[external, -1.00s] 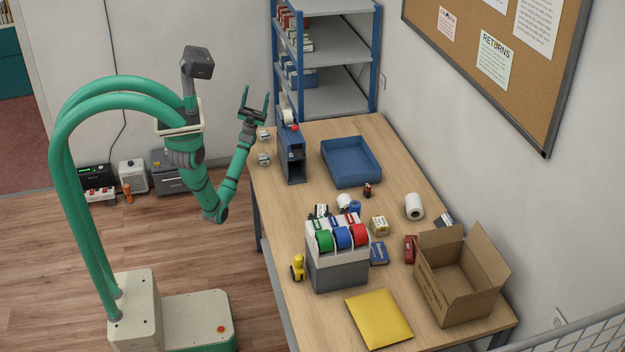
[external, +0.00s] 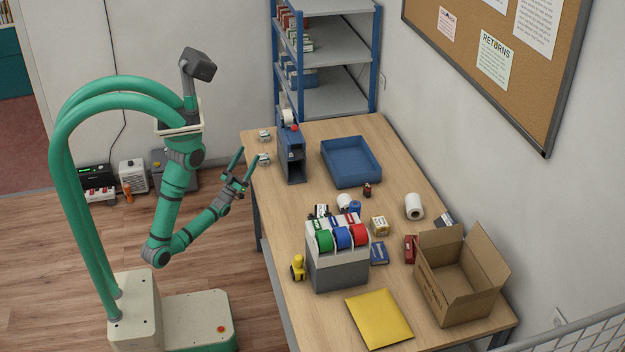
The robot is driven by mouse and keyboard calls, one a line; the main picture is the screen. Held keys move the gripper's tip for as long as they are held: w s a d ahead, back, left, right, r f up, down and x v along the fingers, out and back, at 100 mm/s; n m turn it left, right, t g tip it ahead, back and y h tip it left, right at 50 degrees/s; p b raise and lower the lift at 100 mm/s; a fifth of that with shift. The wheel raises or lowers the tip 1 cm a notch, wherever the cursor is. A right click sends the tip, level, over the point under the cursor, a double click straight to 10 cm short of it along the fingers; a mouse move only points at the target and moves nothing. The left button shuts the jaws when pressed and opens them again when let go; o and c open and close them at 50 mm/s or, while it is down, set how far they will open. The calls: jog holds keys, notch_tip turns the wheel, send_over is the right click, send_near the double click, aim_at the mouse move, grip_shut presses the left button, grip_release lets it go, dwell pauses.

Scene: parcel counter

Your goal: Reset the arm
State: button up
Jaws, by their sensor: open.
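My gripper (external: 246,166) is open and empty. It hangs in the air by the left edge of the wooden table (external: 300,220), near its far end, with its fingers pointing up and to the right. My arm is bent, its elbow low over the wooden floor and its forearm rising toward the table. No object is between the fingers.
On the table stand a blue dispenser (external: 291,158), a blue tray (external: 351,163), a grey holder with coloured tape rolls (external: 337,268), a yellow envelope (external: 379,318) and an open cardboard box (external: 455,290). A blue-framed shelf (external: 335,95) stands behind.

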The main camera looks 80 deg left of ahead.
jog(key=s+d+f+m+g+h, duration=0.3)
jog(key=s+d+f+h, duration=0.1)
jog(key=d+f+h, duration=0.3)
jog(key=s+d+f+m+g+h, duration=0.3)
jog(key=d+f+h, duration=0.4)
jog(key=d+f, duration=0.3)
jog(key=shift+s+d+g+h, duration=0.4)
jog(key=shift+s+d+g, duration=0.3)
jog(key=shift+d, duration=0.15)
